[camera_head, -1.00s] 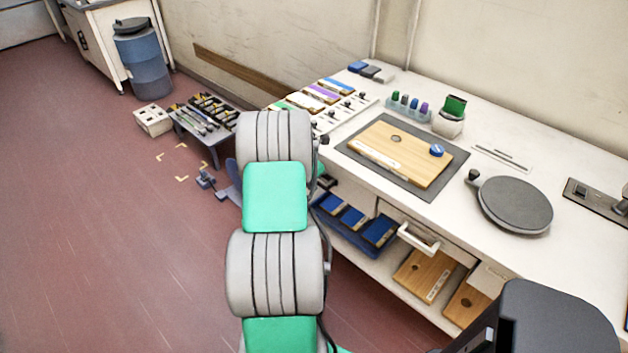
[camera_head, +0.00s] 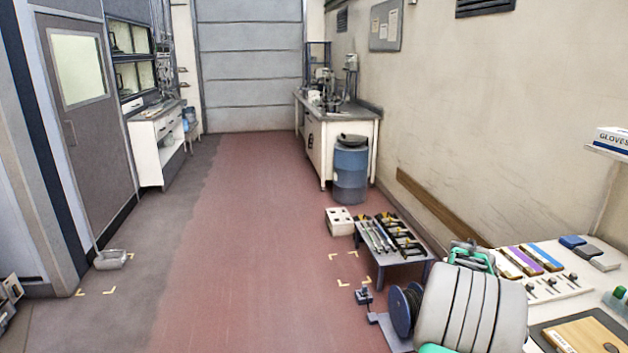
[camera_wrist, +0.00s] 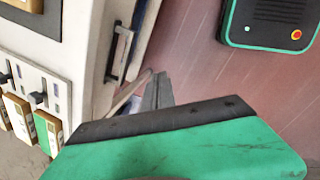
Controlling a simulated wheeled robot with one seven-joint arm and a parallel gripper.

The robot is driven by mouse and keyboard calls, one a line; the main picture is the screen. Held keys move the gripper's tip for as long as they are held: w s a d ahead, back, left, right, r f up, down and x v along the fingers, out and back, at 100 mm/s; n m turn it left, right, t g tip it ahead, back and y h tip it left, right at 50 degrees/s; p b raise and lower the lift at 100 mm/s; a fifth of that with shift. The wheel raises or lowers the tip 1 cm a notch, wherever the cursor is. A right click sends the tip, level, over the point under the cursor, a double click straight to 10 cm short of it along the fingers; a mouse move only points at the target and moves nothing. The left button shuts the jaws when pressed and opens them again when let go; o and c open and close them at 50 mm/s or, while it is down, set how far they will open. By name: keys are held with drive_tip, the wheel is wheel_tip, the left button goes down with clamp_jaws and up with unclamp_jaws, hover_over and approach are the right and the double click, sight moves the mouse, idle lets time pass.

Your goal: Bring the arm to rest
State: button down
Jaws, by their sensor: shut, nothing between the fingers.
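My gripper (camera_wrist: 157,92) shows in the wrist view with its dark fingers together and nothing between them. The fingers point toward the top of that picture, over the red floor and close beside the white bench (camera_wrist: 75,50) with its drawer handle. I cannot tell whether they touch the bench. In the head view my arm is at the lower right, in front of the near end of the white bench (camera_head: 590,300). My grey ribbed arm link hides part of the bench there, and the fingers cannot be made out.
A low table (camera_head: 408,258) with clamps, a white box (camera_head: 340,221) and a cable reel (camera_head: 405,310) stand left of my arm. A blue drum (camera_head: 350,172) is farther back. The red floor (camera_head: 240,240) in the middle is clear. A metal scoop-like object (camera_head: 112,260) lies by the left door.

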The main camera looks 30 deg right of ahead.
drive_tip(key=s+a+f+m+y, duration=0.2)
drive_tip(key=a+m, duration=0.4)
drive_tip(key=a, duration=0.3)
drive_tip(key=s+a+f+m+y, duration=0.1)
drive_tip(key=s+a+f+m, duration=0.1)
drive_tip(key=a+m, duration=0.6)
drive_tip(key=w+a+r+n+t, duration=0.1)
drive_tip(key=w+a+r+n, duration=0.1)
drive_tip(key=a, duration=0.8)
drive_tip(key=w+a+r+n+t+p, duration=0.1)
drive_tip(key=w+a+r+n, duration=0.2)
drive_tip(key=a, duration=0.7)
drive_tip(key=w+a+r+n+t, duration=0.2)
drive_tip(key=a+r+n, duration=0.4)
drive_tip(key=a+r, duration=0.3)
drive_tip(key=shift+w+a+h, duration=0.4)
drive_tip(key=shift+w+a, duration=0.35)
drive_tip(key=shift+a, duration=0.1)
